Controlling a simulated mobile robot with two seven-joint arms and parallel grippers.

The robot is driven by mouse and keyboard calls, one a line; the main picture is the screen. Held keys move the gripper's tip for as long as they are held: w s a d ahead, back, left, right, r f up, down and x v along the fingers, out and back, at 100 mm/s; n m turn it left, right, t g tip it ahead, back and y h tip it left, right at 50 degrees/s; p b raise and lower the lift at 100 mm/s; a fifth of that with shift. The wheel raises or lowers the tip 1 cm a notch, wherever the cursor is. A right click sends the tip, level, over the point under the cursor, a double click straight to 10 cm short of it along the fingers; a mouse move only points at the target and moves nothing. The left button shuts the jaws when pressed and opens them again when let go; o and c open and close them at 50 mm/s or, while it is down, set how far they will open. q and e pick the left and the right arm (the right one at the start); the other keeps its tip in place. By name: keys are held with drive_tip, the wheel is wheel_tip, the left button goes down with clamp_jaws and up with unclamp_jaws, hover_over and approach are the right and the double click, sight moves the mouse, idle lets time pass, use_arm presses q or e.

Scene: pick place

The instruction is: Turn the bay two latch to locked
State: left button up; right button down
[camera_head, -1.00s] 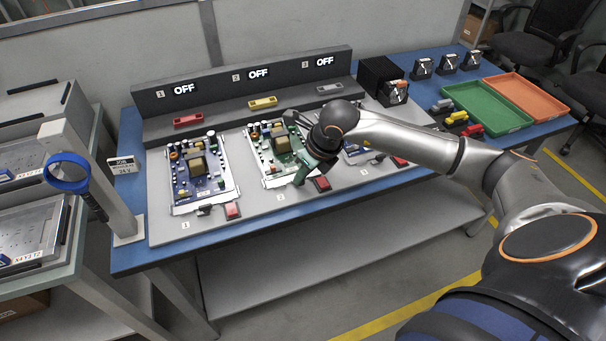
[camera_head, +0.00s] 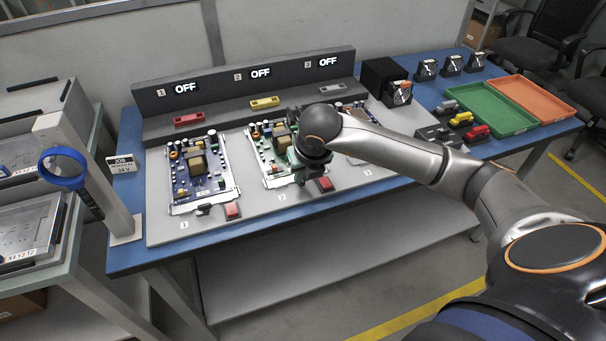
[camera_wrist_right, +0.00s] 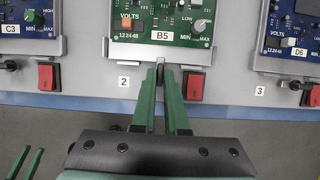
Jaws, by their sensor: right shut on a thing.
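In the head view my right wrist hides the latch. Two green fingers of my left gripper (camera_wrist_right: 33,149) show apart at the lower left of the right wrist view.
Blue boards in bay one (camera_head: 200,170) and bay three (camera_wrist_right: 295,25) flank bay two. The rear panel (camera_head: 225,95) reads OFF over each bay. Green (camera_head: 490,110) and orange (camera_head: 530,97) trays lie at the right. A blue-ringed magnifier (camera_head: 63,168) stands at the left.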

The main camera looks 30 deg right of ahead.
use_arm(q)
drive_tip(key=shift+a, duration=0.1)
use_arm(e)
drive_tip(key=c, duration=0.9)
unclamp_jaws()
drive_tip(key=shift+c, duration=0.2)
use_arm(q)
drive_tip(key=shift+s+a+r+p, duration=0.1)
drive_tip(key=shift+a+r+p, duration=0.05)
drive_tip(key=shift+a+p, duration=0.2)
use_arm(e)
drive_tip(key=v, duration=1.2)
drive_tip(key=shift+r, duration=0.25)
drive_tip(key=shift+s, duration=0.1)
